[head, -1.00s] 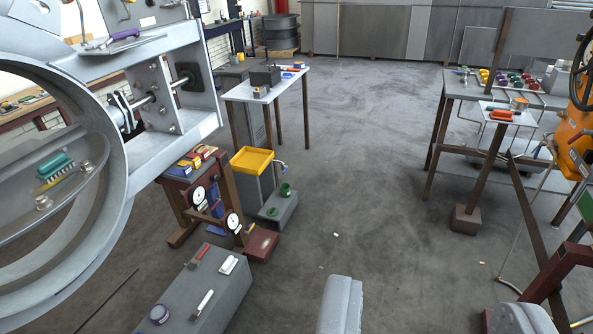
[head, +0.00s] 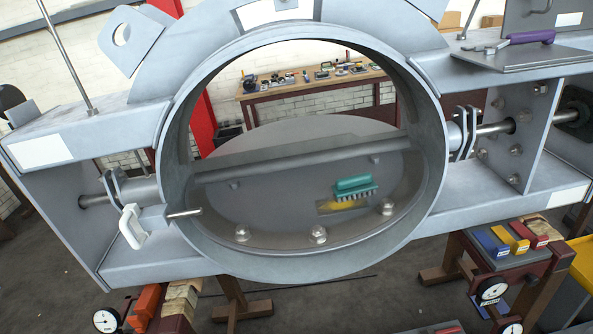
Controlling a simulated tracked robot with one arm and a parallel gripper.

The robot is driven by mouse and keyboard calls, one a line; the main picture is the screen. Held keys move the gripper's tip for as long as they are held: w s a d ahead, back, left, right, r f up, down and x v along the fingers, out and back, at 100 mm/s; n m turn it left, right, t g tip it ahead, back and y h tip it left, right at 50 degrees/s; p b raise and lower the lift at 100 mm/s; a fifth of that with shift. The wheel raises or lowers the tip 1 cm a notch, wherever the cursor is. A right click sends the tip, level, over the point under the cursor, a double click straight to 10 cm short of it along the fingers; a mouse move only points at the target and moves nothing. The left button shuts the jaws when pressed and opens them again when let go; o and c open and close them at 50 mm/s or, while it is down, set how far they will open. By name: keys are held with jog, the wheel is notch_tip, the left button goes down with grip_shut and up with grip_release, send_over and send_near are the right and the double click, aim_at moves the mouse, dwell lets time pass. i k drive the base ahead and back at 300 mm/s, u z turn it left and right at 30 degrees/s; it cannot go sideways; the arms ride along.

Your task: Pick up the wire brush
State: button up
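The wire brush (head: 353,187) has a green handle and a row of pale bristles pointing down. It is inside the big grey damper ring (head: 178,150), right of centre in the lower half, against the dark disc (head: 270,215) that fills much of the opening. A yellow patch (head: 343,204) shows just below the bristles. I cannot tell exactly what the brush rests on. Nothing holds the brush. My gripper is outside the picture now.
Bolt heads (head: 318,234) line the ring's lower inside, and a bar (head: 300,160) crosses above the brush. Shafts and a white-handled clamp (head: 132,226) flank the ring. A plate with a purple handle (head: 532,37) lies top right. A workbench (head: 312,87) stands behind.

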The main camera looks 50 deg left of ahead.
aim_at(353, 184)
jog(key=u, duration=0.5)
jog(key=i, duration=1)
jog(key=u, duration=0.55)
jog(key=k, duration=0.75)
jog(key=u, duration=0.25)
jog(key=i, duration=0.8)
jog(key=z, duration=0.15)
